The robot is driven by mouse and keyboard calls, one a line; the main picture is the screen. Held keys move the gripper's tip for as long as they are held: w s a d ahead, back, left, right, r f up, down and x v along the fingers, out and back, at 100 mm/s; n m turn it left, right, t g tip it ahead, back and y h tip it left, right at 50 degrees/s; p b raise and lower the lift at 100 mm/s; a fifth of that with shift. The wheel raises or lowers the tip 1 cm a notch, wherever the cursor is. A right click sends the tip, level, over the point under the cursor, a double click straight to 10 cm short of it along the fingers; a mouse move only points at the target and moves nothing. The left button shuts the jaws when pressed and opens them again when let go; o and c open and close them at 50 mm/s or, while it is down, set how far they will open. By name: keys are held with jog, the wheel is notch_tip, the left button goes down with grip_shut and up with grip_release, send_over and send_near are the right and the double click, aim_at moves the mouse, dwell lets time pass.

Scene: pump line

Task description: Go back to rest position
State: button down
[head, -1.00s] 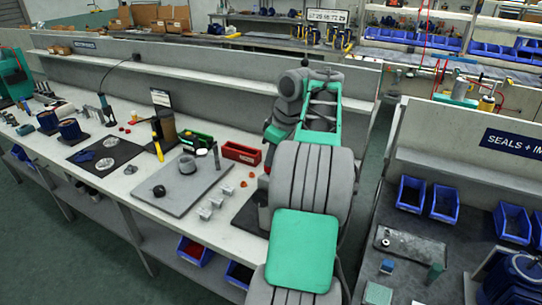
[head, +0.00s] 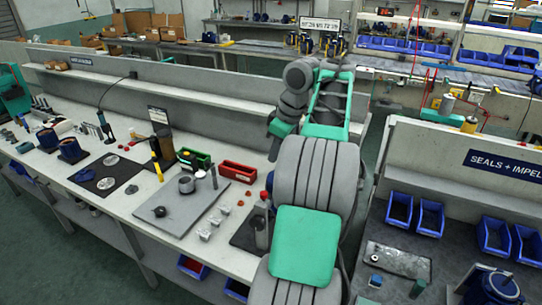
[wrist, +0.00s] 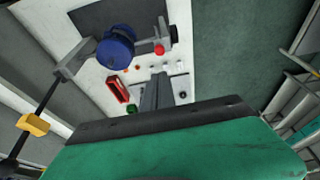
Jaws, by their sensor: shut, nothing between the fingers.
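My gripper (wrist: 157,95) shows in the wrist view as two dark fingers close together beyond my green wrist housing. It is shut and holds nothing. It points down toward the bench from above. A blue round pump unit (wrist: 115,47) with grey side parts and a red knob (wrist: 159,50) stands on a dark mat, to the upper left of the fingers. In the head view, my folded arm hides the gripper and most of this pump; its red knob (head: 263,195) shows beside my arm.
A grey board (head: 180,215) with small parts lies on the white bench, with a red bin (head: 238,172) and a green bin (head: 195,158) behind it. A low divider runs behind the bench. A second bench at right holds blue bins (head: 430,217) and a grey tray (head: 400,260).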

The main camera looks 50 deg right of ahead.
dwell(0.4)
notch_tip(320, 180, down, 12)
jog(key=s+d+m, duration=0.1)
jog(key=d+m, duration=0.1)
jog(key=m, duration=0.7)
jog(key=s+a+f+m+g, duration=0.1)
jog(key=s+a+f+m, duration=0.25)
jog(key=a, duration=0.45)
jog(key=s+a+f+n+h+b, duration=0.1)
jog(key=s+a+n, duration=0.1)
jog(key=a, duration=0.7)
jog(key=s+a+f+n+h+b, duration=0.1)
jog(key=s+a+b, duration=0.1)
jog(key=a, duration=0.7)
jog(key=w+a+r+n+t, duration=0.1)
jog(key=w+a+r+n, duration=0.1)
jog(key=a, duration=0.5)
jog(key=w+a+r+n+t+y+b, duration=0.1)
jog(key=a+r+n, duration=0.2)
jog(key=a, duration=0.3)
jog(key=shift+w+a+n, duration=0.35)
jog(key=shift+n, duration=0.2)
